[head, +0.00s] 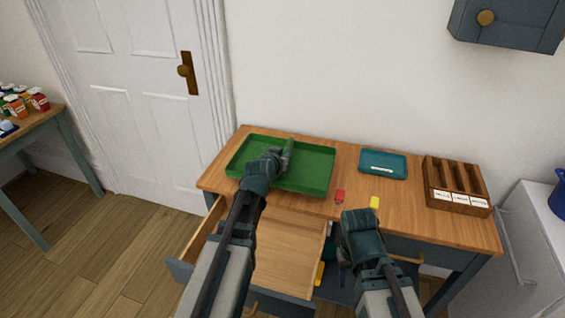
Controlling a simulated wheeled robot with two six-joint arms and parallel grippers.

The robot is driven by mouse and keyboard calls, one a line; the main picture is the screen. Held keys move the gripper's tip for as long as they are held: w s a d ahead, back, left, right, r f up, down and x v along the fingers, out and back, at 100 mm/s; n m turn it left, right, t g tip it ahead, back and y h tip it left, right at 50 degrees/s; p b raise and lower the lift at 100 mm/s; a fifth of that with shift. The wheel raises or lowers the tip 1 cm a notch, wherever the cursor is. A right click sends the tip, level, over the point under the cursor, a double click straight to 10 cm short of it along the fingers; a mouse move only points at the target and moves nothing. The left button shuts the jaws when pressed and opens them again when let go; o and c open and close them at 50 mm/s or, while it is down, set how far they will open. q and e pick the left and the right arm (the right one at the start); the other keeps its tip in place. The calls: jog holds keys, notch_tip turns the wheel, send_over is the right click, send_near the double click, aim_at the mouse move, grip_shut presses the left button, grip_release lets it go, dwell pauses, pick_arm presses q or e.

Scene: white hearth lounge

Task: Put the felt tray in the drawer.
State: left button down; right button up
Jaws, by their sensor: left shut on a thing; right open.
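The green felt tray (315,178) lies on the left part of the wooden desk top. My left gripper (287,152) reaches over the tray and is shut, with its fingertips at the tray's far rim. The exact contact is partly hidden by the gripper itself. The drawer (285,250) is pulled out below the desk's left front. Its visible wooden bottom looks bare, though my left arm covers part of it. My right gripper (358,216) is open at the desk's front edge, close to a yellow block (374,202).
A red object (339,196) lies right of the felt tray. A small teal tray (383,162) and a wooden sorter (456,186) with labelled compartments stand further right on the desk. Several items show below the desk, partly hidden. A wall cabinet (508,22) hangs at upper right.

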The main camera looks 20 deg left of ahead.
pick_arm(q)
jog(key=shift+f+b, duration=1.75)
jog(key=shift+f, duration=0.2)
jog(key=c, duration=0.8)
grip_release()
jog(key=shift+r, duration=0.2)
